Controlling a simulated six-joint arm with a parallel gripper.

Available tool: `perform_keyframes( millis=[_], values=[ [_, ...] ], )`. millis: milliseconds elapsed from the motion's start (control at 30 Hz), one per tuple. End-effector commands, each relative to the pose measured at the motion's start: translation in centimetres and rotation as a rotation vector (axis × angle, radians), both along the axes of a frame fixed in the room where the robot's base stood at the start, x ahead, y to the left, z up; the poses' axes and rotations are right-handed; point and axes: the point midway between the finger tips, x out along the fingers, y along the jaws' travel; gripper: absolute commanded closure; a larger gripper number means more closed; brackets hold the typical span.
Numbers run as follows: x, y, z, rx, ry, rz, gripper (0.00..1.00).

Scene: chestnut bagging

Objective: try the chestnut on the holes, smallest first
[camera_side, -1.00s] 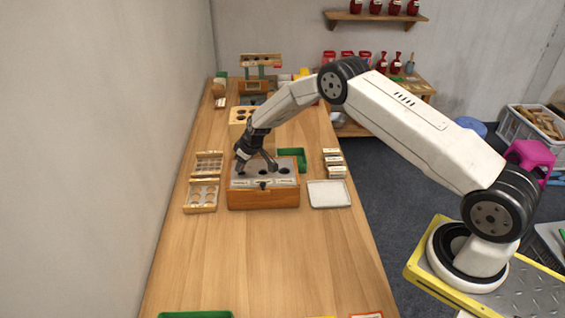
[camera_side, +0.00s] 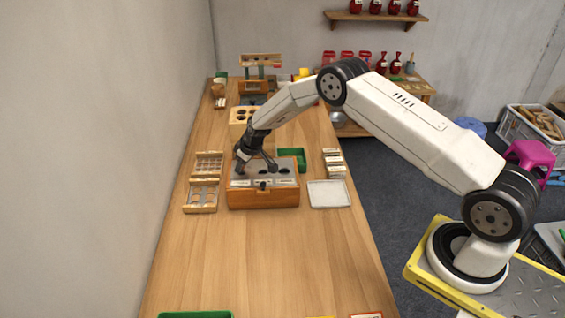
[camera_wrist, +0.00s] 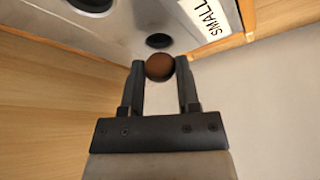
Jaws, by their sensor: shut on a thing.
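In the wrist view, my gripper (camera_wrist: 160,72) is shut on a round brown chestnut (camera_wrist: 160,67) held between its fingertips. The chestnut is beside the small hole (camera_wrist: 159,41), near a label reading SMALL (camera_wrist: 208,15). A larger hole (camera_wrist: 91,3) shows at the top edge. In the side view, my gripper (camera_side: 256,165) is over the left part of the wooden box with a grey holed top (camera_side: 262,197). Two dark holes show to its right. The chestnut is too small to make out there, and the gripper covers the left hole.
Wooden trays with round recesses (camera_side: 201,196) lie left of the box. A green bin (camera_side: 293,154) stands behind it. A white tray (camera_side: 329,194) and several small labelled blocks (camera_side: 334,160) lie to the right. The table in front is mostly clear.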

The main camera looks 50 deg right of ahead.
Motion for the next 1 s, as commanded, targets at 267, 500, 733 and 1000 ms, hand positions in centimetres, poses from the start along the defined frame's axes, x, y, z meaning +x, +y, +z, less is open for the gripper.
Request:
perform_keyframes(
  millis=[267, 500, 733, 1000],
  values=[
    [-0.02, 0.00, -0.44, 0.000, 0.001, 0.000, 0.88],
    [-0.02, 0.00, -0.81, 0.000, 0.000, 0.000, 0.88],
    [-0.01, 0.00, -0.83, 0.000, 0.000, 0.000, 0.88],
    [-0.01, 0.01, -0.81, 0.000, 0.000, 0.000, 0.21]
  ],
)
